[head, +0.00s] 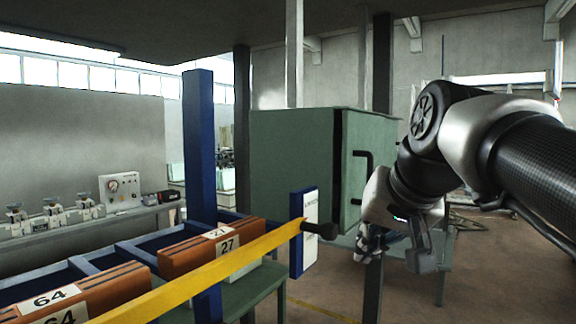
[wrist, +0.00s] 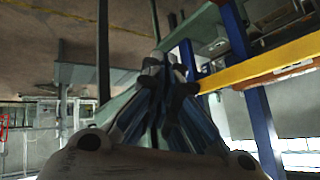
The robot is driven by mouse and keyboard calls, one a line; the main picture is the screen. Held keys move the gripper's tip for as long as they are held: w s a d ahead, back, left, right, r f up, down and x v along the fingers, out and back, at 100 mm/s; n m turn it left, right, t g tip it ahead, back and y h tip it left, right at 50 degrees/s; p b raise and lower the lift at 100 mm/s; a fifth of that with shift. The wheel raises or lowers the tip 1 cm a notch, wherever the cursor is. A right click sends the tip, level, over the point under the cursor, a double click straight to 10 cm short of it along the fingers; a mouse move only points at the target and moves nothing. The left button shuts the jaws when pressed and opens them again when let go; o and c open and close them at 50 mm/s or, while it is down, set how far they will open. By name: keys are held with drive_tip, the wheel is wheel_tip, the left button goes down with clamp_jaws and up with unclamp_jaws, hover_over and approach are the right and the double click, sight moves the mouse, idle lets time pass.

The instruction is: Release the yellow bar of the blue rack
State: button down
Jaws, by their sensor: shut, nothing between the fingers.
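The yellow bar (head: 215,268) runs across the front of the blue rack (head: 199,150), from the lower left to the middle of the head view. A black knob (head: 322,230) sits at its right end. In the wrist view the yellow bar (wrist: 262,69) crosses a blue post (wrist: 238,32) at the right. My gripper (head: 366,246) is shut and empty, to the right of the knob in the head view. In the wrist view its fingertips (wrist: 164,64) are together, to the left of the bar's end. I cannot tell the exact gap between them.
Orange boxes labelled 27 (head: 186,258) and 64 (head: 115,287) sit in the rack behind the bar. A green cabinet (head: 290,150) with a black handle stands behind my gripper. A bench with devices (head: 60,222) is at the left. Open floor (head: 480,285) shows at the right.

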drive_tip(key=w+d+r+t+p, duration=0.1)
drive_tip(key=w+r+p, duration=0.3)
drive_tip(key=r, duration=0.8)
drive_tip(key=shift+w+r+m+p, duration=0.3)
drive_tip(key=shift+w+p, duration=0.1)
drive_tip(key=shift+w, duration=0.1)
drive_tip(key=shift+f, duration=0.1)
drive_tip(key=s+a+f+x, duration=0.1)
drive_tip(key=x, duration=1.1)
drive_tip(key=shift+a+f, duration=0.2)
drive_tip(key=shift+f, duration=0.45)
drive_tip(key=shift+s, duration=0.15)
